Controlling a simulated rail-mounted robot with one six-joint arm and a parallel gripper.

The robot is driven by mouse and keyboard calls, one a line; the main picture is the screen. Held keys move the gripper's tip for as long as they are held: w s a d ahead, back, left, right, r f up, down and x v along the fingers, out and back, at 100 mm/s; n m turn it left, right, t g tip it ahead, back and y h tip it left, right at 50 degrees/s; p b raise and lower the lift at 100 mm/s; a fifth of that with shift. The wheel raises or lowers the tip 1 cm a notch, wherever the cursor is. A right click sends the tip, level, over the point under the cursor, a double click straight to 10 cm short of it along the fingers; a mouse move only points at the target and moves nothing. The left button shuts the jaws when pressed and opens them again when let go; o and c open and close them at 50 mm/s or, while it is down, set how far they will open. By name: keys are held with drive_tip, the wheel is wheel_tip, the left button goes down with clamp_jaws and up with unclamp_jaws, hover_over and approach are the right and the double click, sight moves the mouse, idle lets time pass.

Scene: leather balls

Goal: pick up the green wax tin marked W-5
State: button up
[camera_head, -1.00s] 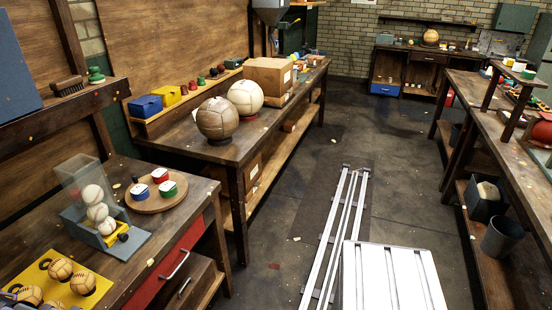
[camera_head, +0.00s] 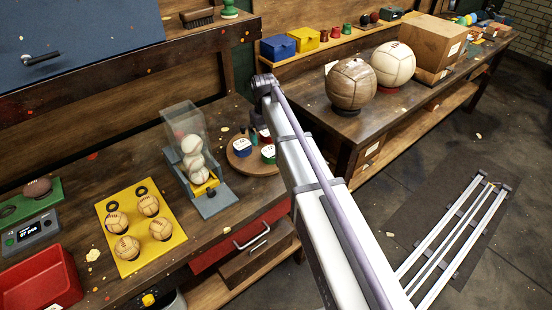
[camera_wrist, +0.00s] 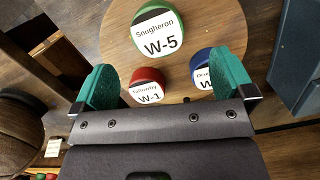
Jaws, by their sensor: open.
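The green wax tin (camera_wrist: 158,35) has a white lid label reading "W-5" and sits on a round wooden board (camera_wrist: 190,122). In the head view the green tin (camera_head: 268,156) is at the board's right, partly beside my arm. A red tin marked W-1 (camera_wrist: 147,86) and a blue tin (camera_wrist: 205,68) share the board. My gripper (camera_wrist: 165,82) is open above the board, its teal fingers spread on either side of the red and blue tins in the wrist view. The green tin lies above the fingers in that picture, not between them.
A clear-fronted ball dispenser (camera_head: 190,150) stands left of the board on the bench. A yellow tray (camera_head: 140,225) with several small balls is further left. Two large balls, one brown (camera_head: 351,84), sit on the bench behind my arm.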

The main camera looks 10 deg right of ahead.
sight(271, 151)
drive_tip(key=f+b, duration=0.4)
drive_tip(key=f, duration=0.1)
drive_tip(key=s+f+b, duration=0.1)
drive_tip(key=f+b, duration=0.1)
drive_tip(key=f, duration=0.1)
drive_tip(key=shift+d, duration=0.3)
drive_tip(key=shift+r, duration=0.25)
drive_tip(key=shift+c, duration=0.3)
drive_tip(key=c, duration=1)
wheel_tip(271, 151, up, 10)
drive_tip(key=p, duration=1)
drive_tip(key=shift+r, duration=0.15)
